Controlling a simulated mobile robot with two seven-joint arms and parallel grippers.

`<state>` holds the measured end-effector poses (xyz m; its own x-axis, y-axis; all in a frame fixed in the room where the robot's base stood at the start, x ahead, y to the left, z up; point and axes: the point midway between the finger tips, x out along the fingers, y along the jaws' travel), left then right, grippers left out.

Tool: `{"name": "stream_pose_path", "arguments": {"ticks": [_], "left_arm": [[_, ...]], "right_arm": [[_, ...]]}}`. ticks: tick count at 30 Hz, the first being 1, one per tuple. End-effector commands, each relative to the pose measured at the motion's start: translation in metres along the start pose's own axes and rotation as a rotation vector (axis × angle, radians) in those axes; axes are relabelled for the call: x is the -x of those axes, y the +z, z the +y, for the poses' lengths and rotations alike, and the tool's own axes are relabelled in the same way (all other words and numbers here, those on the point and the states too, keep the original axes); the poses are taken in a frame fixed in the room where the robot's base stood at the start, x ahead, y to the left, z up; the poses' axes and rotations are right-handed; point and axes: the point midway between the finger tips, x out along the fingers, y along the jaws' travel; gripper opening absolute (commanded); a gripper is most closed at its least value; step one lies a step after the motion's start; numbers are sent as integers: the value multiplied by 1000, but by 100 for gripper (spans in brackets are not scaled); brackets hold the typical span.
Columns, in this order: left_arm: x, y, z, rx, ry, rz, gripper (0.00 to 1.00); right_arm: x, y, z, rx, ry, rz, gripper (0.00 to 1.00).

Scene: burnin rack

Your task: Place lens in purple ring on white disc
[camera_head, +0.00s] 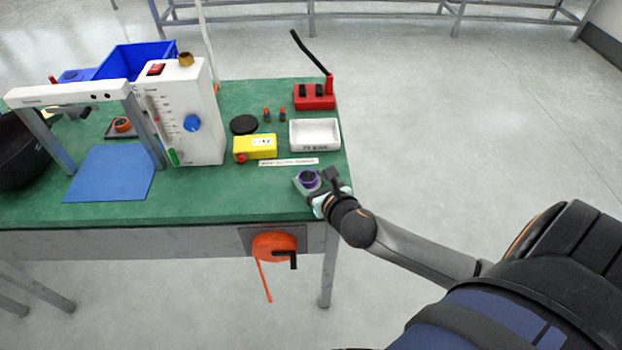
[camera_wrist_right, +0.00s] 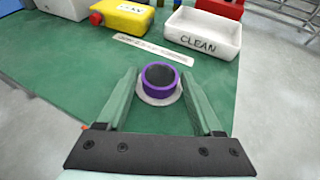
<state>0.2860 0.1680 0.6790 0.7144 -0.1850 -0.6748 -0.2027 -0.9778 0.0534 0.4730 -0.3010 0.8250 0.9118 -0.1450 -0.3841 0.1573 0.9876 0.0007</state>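A purple ring (camera_wrist_right: 161,77) sits on a white disc (camera_wrist_right: 157,96) on the green table near its front right corner. A dark round surface, seemingly the lens (camera_wrist_right: 160,75), fills the inside of the ring. The purple ring also shows in the head view (camera_head: 308,178). My right gripper (camera_wrist_right: 162,85) is open, with its two green fingers on either side of the ring and disc, and gaps show between them. In the head view my right gripper (camera_head: 312,194) is at the table's corner. My left gripper is not in view.
A white bin marked CLEAN (camera_wrist_right: 205,32) stands behind the ring, with a yellow box (camera_head: 254,147) to its left. A label strip (camera_head: 289,162) lies between. A white instrument (camera_head: 200,120) and blue mat (camera_head: 112,173) are further left. The table's right edge is close.

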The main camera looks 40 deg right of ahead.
Motion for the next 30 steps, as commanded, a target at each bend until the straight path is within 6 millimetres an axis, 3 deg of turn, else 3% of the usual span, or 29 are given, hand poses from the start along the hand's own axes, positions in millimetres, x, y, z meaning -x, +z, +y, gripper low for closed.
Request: {"name": "stream_pose_path", "arguments": {"ticks": [4, 14, 30], "left_arm": [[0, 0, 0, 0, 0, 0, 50], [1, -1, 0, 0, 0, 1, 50], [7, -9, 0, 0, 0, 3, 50]], "right_arm": [[0, 0, 0, 1, 0, 0, 83], [4, 3, 1, 1, 2, 0, 83], [93, 2, 0, 0, 0, 2, 83]]}}
